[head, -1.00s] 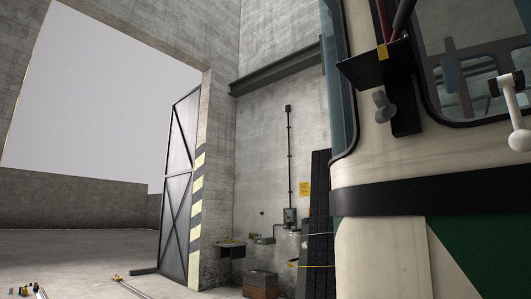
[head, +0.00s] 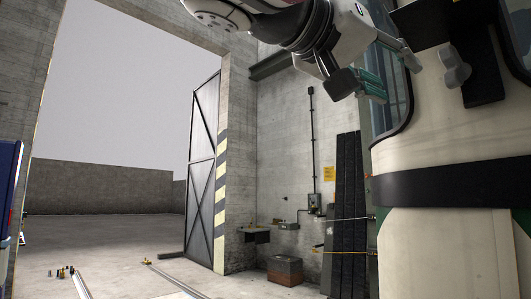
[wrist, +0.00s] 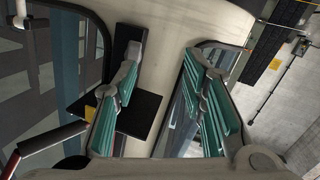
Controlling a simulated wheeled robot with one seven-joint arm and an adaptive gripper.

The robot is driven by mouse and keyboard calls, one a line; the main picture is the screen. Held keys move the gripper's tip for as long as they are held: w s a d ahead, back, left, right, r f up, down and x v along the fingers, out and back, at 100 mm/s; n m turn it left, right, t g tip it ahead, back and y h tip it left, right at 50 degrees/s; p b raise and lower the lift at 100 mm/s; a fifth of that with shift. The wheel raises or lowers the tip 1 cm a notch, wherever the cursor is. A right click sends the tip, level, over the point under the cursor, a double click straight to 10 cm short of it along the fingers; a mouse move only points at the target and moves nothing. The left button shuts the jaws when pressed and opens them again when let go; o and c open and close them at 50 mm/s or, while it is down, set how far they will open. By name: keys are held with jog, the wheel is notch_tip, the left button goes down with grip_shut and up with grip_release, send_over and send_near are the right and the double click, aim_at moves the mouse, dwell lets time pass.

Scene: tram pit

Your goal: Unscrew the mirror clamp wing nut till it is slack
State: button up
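The mirror clamp wing nut (head: 455,68) is a grey lobed knob on a dark bracket (head: 482,65) fixed to the cream tram front, at the upper right of the head view. My gripper (head: 388,78) is to its left in that view, apart from it. In the wrist view my gripper (wrist: 165,78) has its two teal-padded fingers spread wide, with nothing held between them. The bracket (wrist: 128,38) shows there behind the left finger.
The tram body (head: 430,250) with its black band fills the right side. A dark gate (head: 203,165) stands open by a striped pillar. A brown box (head: 285,270) and small wall fittings are at the back. The floor at left is mostly clear, with several small items.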

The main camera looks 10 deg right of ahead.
aim_at(444, 54)
notch_tip(444, 54, up, 6)
jog(key=s+f+m+g+h, duration=0.1)
jog(key=s+m+h, duration=0.1)
jog(key=s+m, duration=0.15)
jog(key=x, duration=0.4)
jog(key=p+x, duration=0.1)
jog(key=x, duration=0.9)
jog(key=shift+w+f, duration=0.1)
jog(key=shift+w, duration=0.25)
grip_shut()
